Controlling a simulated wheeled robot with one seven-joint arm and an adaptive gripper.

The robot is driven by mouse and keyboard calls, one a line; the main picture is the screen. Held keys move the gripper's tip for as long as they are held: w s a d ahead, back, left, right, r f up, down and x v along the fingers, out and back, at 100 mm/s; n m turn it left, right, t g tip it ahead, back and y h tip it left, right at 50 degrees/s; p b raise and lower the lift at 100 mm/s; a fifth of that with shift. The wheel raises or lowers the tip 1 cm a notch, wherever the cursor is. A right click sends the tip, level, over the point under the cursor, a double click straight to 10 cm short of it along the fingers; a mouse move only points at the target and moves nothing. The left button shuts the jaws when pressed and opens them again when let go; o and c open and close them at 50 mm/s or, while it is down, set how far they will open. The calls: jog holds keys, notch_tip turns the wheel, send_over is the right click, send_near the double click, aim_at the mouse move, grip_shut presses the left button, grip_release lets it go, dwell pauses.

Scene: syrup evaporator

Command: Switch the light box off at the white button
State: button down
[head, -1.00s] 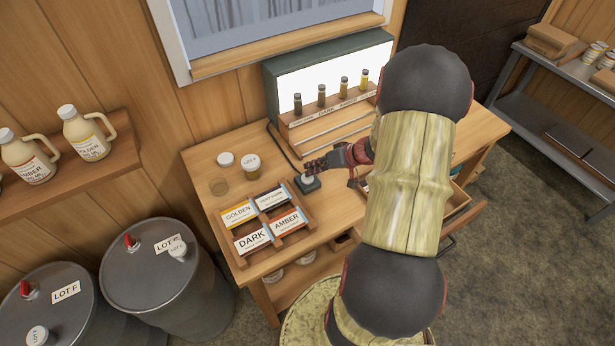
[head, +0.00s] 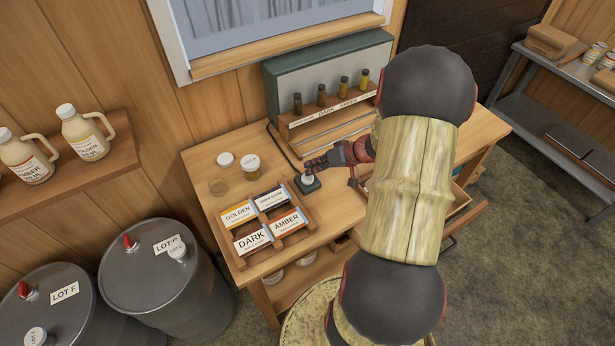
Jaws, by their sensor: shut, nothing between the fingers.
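The light box (head: 318,82) stands at the back of the wooden desk, and its panel is grey and unlit. The white button (head: 307,179) sits on a small dark switch box (head: 310,187) on the desk, with a cord running back toward the light box. My gripper (head: 312,168) is shut and empty, its tips at the button, just above or touching it; I cannot tell which. My arm covers the right part of the desk and part of the light box.
A rack of sample vials (head: 321,108) stands before the light box. A wooden tray of grade cards (head: 268,222) lies just left of the switch box. Jars (head: 250,164) stand at the back left of the desk. An open drawer (head: 460,212) is at the right.

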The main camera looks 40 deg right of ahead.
jog(key=shift+r, duration=0.2)
jog(key=shift+r+p, duration=0.6)
jog(key=shift+r, duration=2.4)
